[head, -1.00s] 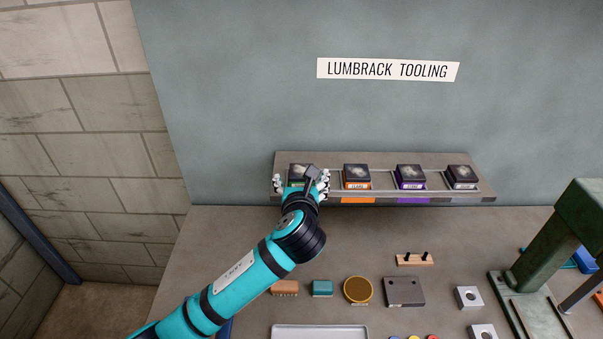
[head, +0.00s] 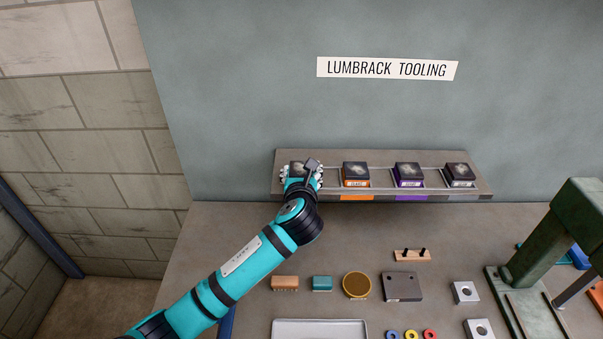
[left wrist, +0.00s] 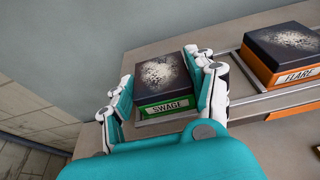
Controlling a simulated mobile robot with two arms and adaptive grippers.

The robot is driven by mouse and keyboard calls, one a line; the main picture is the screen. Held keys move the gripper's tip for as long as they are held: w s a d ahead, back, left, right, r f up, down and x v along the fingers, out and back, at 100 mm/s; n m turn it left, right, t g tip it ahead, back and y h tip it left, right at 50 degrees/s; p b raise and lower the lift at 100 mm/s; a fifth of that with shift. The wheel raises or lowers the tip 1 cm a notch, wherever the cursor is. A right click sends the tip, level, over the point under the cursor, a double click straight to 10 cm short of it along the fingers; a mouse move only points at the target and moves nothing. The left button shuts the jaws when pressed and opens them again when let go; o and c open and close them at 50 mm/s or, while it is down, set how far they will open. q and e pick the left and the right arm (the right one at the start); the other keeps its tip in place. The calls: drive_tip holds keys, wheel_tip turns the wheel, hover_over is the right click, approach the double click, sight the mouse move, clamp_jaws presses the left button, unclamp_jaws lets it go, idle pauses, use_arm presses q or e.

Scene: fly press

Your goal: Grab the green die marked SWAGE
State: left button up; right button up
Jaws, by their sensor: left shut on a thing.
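The green die marked SWAGE (left wrist: 160,85) has a dark, worn top and a green label face. In the left wrist view it sits between the two fingers of my left gripper (left wrist: 166,95), which is shut on it. In the head view my left gripper (head: 302,178) is at the left end of the wall shelf and hides most of the die; part of its dark top (head: 298,167) shows. Whether the die still touches the shelf I cannot tell. My right gripper is not in view.
The shelf (head: 380,157) also holds an orange die marked FLARE (head: 356,173), a purple die (head: 408,174) and a grey die (head: 459,174) to the right. Below, the bench carries small parts, a tray (head: 320,322) and a green press (head: 570,225) at right.

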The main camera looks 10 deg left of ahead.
use_arm(q)
clamp_jaws()
drive_tip(key=shift+r, duration=0.15)
drive_tip(key=shift+r, duration=0.1)
